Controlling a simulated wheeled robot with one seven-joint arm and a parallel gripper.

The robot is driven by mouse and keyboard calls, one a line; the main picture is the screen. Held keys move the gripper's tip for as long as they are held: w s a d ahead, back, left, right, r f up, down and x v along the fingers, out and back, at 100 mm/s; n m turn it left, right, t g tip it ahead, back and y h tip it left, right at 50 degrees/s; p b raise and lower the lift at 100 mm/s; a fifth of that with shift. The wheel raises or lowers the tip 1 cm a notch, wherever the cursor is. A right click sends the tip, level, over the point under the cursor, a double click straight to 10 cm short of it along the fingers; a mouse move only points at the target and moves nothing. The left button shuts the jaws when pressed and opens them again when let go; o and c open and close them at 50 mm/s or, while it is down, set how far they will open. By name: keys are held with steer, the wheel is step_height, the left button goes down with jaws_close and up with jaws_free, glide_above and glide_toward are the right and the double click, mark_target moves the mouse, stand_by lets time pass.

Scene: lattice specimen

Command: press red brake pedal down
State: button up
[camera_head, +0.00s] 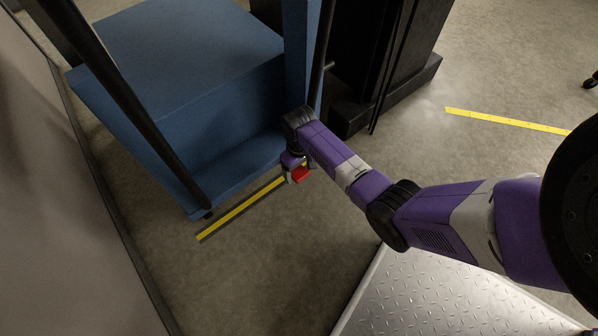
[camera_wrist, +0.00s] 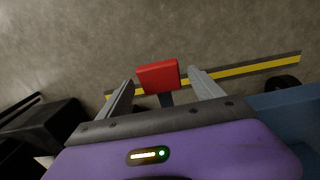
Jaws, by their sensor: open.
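The red brake pedal (camera_head: 301,174) shows in the head view low beside the blue cart, partly hidden by my gripper. In the wrist view the red pedal (camera_wrist: 158,75) is a flat block on a dark stem, seen between and just past my fingertips. My gripper (camera_head: 298,172) points down over the pedal at the end of my purple arm. In the wrist view my gripper (camera_wrist: 162,80) is open with one finger on each side of the pedal. I cannot tell whether it touches the pedal.
The blue cart (camera_head: 185,50) with black upright bars stands at the left. A dark cabinet (camera_head: 385,70) stands behind my arm. Yellow floor tape (camera_head: 240,209) runs by the pedal. A grey panel (camera_head: 60,200) is at far left. Bare floor (camera_head: 270,270) lies in front.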

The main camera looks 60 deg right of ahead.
steer(key=shift+c, duration=0.3)
jaws_close()
